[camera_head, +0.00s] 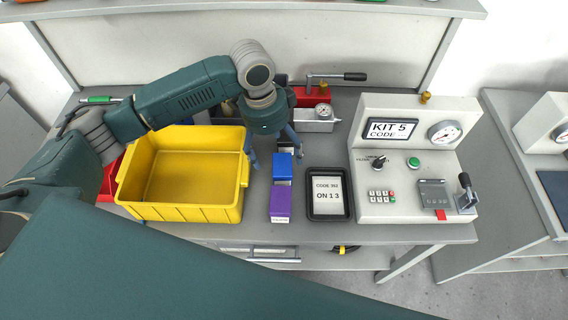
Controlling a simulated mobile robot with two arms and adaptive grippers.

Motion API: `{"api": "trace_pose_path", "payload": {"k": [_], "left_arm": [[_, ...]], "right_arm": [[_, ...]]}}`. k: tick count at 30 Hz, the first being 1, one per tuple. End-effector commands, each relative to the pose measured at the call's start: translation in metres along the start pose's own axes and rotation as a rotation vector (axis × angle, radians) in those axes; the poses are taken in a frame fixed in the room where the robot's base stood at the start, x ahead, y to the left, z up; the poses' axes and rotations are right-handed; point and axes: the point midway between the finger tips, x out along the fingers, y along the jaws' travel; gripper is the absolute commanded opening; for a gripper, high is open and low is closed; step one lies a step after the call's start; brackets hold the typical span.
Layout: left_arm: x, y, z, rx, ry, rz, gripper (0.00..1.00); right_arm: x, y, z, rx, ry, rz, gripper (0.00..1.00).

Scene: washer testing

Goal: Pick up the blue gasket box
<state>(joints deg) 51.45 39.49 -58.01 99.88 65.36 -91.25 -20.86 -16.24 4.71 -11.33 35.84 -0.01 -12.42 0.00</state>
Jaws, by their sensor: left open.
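The blue gasket box (282,166) stands on the workbench between the yellow bin and the black-framed tray. A purple box (281,203) stands just in front of it, nearer the bench's front edge. My left gripper (275,160) points down over the blue box from behind, with its fingers spread apart and nothing held. One finger is left of the box and the other is near its right rear side. I cannot tell whether the fingers touch it. My right gripper is not in view.
A yellow bin (152,211) stands empty at left. The black-framed tray (345,211) holds a code card. The grey test unit (398,206) reading KIT 5 stands at right. Behind my gripper are a red toolbox and a grey box with a gauge (320,122).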

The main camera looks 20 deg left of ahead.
Motion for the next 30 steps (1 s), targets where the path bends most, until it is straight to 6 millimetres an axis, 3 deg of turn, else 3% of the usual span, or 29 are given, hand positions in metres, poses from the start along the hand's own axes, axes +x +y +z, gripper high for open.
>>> {"api": "trace_pose_path", "payload": {"k": [3, 8, 11, 18, 26, 27, 30], "left_arm": [[0.015, 0.0, -0.001, 0.0, 0.001, 0.002, 0.84], [0.026, -0.001, -0.001, 0.0, 0.001, -0.001, 0.84], [0.037, -0.002, -0.002, -0.001, 0.0, 0.001, 0.84], [0.071, -0.005, -0.003, 0.0, 0.0, -0.001, 0.84], [0.076, -0.005, -0.003, 0.001, 0.001, -0.002, 0.84], [0.076, -0.005, -0.003, 0.001, 0.001, -0.002, 0.82], [0.076, -0.005, -0.003, 0.001, 0.001, -0.002, 0.62]], "right_arm": [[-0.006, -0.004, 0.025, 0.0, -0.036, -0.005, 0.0], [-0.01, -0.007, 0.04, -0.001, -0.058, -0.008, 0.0], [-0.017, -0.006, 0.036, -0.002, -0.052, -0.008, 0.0], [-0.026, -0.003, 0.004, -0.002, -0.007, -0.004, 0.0], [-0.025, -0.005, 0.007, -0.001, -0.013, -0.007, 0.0], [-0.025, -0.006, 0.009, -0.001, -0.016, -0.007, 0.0], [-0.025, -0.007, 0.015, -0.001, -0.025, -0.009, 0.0]]}}
